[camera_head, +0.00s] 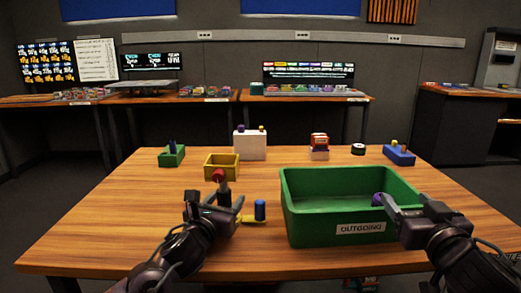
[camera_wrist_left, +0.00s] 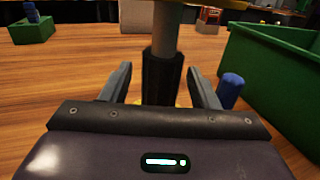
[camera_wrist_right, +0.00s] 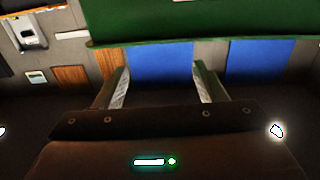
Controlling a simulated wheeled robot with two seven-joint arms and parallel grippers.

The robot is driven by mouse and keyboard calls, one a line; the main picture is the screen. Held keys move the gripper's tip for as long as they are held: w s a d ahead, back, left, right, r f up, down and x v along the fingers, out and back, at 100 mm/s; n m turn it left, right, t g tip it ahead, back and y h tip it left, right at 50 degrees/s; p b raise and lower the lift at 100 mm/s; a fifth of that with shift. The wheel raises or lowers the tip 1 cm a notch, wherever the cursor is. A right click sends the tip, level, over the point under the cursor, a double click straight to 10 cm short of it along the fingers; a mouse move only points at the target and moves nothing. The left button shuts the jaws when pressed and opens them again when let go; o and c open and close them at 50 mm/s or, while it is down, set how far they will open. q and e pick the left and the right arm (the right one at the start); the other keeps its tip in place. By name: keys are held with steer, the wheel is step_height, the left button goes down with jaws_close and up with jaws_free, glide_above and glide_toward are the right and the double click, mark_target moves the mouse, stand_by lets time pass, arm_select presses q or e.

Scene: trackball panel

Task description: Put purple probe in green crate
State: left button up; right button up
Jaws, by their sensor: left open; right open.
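The green crate (camera_head: 303,228) labelled OUTGOING stands at the front right of the table. A purple piece (camera_head: 377,199) shows inside its right part, beside the right gripper's fingertips; most of it is hidden, so I cannot tell whether it is the probe. My right gripper (camera_head: 388,205) is open at the crate's right side. In the right wrist view nothing shows between its fingers (camera_wrist_right: 160,90), and the green crate wall (camera_wrist_right: 190,18) is above. My left gripper (camera_head: 227,203) is open, its fingers on both sides of a dark upright post (camera_wrist_left: 163,75) with a red ball (camera_head: 218,175).
A yellow base (camera_head: 250,221) with a blue cylinder (camera_head: 260,209) is between left gripper and crate. Behind are a yellow box (camera_head: 222,173), small green box (camera_head: 172,160) with a dark purple-blue upright piece, white box (camera_head: 250,148), red item (camera_head: 319,140) and blue block (camera_head: 399,156).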

arm_select(q)
steer(key=v, duration=1.2)
steer(key=shift+o, duration=0.3)
steer(key=shift+o, duration=1.3)
steer(key=v, duration=0.6)
steer(key=shift+r, duration=2.05)
